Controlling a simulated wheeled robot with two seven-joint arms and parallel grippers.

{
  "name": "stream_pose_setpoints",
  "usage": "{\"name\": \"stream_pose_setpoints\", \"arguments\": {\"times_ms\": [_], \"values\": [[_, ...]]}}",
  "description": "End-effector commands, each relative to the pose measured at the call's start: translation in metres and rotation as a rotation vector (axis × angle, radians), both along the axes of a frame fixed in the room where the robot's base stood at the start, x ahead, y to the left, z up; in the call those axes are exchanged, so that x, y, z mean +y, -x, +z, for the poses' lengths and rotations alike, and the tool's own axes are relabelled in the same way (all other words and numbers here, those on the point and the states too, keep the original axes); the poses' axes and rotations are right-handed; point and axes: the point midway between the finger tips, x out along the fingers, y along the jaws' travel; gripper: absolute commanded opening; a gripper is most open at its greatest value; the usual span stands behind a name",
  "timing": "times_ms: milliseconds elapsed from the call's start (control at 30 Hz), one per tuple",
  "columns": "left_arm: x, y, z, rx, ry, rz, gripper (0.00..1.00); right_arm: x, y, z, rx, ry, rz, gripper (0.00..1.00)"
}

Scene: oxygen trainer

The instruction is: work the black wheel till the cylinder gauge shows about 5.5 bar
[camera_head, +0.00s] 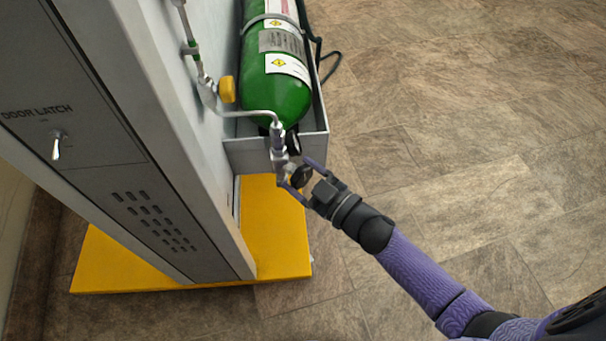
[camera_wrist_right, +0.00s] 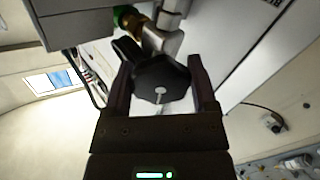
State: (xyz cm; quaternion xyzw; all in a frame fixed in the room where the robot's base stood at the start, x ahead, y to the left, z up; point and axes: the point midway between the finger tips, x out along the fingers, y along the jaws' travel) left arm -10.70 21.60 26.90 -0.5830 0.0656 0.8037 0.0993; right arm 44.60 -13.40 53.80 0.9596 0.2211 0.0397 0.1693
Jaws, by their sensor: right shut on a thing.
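The black wheel (camera_wrist_right: 160,80) sits between the two fingers of my right gripper (camera_wrist_right: 160,92) in the right wrist view. It has a lobed rim and a pale pin at its centre. In the head view the right gripper (camera_head: 306,180) reaches in from the right and is shut on the black wheel (camera_head: 301,176), below the green cylinder (camera_head: 276,88). The wheel is on a silver valve fitting (camera_head: 279,157). A dark round part (camera_head: 293,143) beside the fitting may be the gauge; its face and reading cannot be seen. My left gripper is not in view.
A grey cabinet (camera_head: 112,130) with a door latch switch (camera_head: 57,145) stands at the left on a yellow base (camera_head: 270,235). A grey bracket (camera_head: 245,155) holds the cylinder. A yellow handle (camera_head: 227,89) sticks out beside the pipe. The tiled floor at the right is clear.

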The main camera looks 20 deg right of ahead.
Motion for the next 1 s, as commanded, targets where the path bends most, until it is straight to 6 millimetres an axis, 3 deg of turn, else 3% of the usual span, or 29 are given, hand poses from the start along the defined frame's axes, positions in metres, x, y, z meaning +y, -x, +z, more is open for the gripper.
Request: {"name": "stream_pose_setpoints", "arguments": {"times_ms": [200, 467, 500, 600, 867, 1000], "values": [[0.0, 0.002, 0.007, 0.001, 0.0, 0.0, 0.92, -0.001, 0.0, 0.001, -0.116, 0.244, -0.001, 0.15], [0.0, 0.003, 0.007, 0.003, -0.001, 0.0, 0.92, -0.001, 0.0, 0.0, -0.125, 0.264, 0.0, 0.15], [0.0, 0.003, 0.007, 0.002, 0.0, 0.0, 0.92, -0.001, 0.0, 0.0, -0.125, 0.263, 0.0, 0.76], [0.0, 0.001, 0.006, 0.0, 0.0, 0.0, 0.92, -0.001, 0.0, 0.0, -0.125, 0.263, 0.0, 0.97], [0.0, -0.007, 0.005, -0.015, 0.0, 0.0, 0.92, -0.002, 0.002, 0.001, -0.125, 0.262, 0.0, 1.0], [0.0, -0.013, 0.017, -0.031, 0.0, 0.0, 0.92, -0.014, 0.025, 0.006, -0.125, 0.262, -0.002, 1.0]]}}
